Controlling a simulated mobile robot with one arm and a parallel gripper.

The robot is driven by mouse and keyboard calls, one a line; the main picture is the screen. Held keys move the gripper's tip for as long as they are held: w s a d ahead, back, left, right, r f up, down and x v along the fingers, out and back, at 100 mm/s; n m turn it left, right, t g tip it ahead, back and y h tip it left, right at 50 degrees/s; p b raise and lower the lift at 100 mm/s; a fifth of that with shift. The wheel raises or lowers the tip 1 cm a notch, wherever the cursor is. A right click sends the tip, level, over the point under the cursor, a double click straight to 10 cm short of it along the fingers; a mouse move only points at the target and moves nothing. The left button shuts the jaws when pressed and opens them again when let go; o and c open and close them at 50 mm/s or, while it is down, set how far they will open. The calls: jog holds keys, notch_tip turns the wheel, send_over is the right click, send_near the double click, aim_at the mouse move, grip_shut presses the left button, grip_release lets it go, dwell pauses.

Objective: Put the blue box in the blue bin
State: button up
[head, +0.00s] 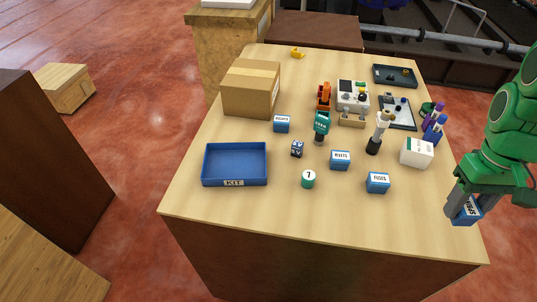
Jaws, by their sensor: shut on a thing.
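The blue bin (206,167) is a shallow open tray marked KIT at the table's left front, and it looks empty. My gripper (463,206) is at the table's right front edge, shut on a blue box (467,215) with a white label. The held box is tilted and partly hidden by the fingers; its label is hard to read. Similar blue boxes stand on the table: one (282,124) right of the bin and farther back, one (340,160) near the middle, one (377,183) at the front right. The bin is far to the left of my gripper.
Between my gripper and the bin are a white box (417,153), a teal-and-white cylinder (308,179) and a dark blue cube (297,148). A cardboard box (251,88) stands behind the bin. Tools and trays (395,76) fill the back right. The front table strip is clear.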

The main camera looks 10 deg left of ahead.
jog(key=w+a+n+h, duration=0.1)
jog(key=w+a+n, duration=0.3)
jog(key=a, duration=0.6)
jog(key=w+a+n, duration=0.4)
jog(key=a, duration=0.5)
jog(key=s+a+n+t, duration=0.1)
jog(key=s+a+n, duration=0.25)
jog(key=a, duration=0.75)
jog(key=s+a+n+t, duration=0.15)
jog(key=a+n, duration=0.35)
jog(key=a, duration=0.6)
send_over(238, 167)
jog(key=shift+g+h, duration=0.3)
jog(key=shift+g, duration=0.05)
jog(key=f, duration=0.5)
jog(key=s+f, duration=0.1)
jog(key=f, duration=0.2)
jog(key=shift+w+a+f, duration=0.4)
jog(key=shift+w+f, duration=0.15)
jog(key=shift+f, duration=1.65)
jog(key=shift+f, duration=0.1)
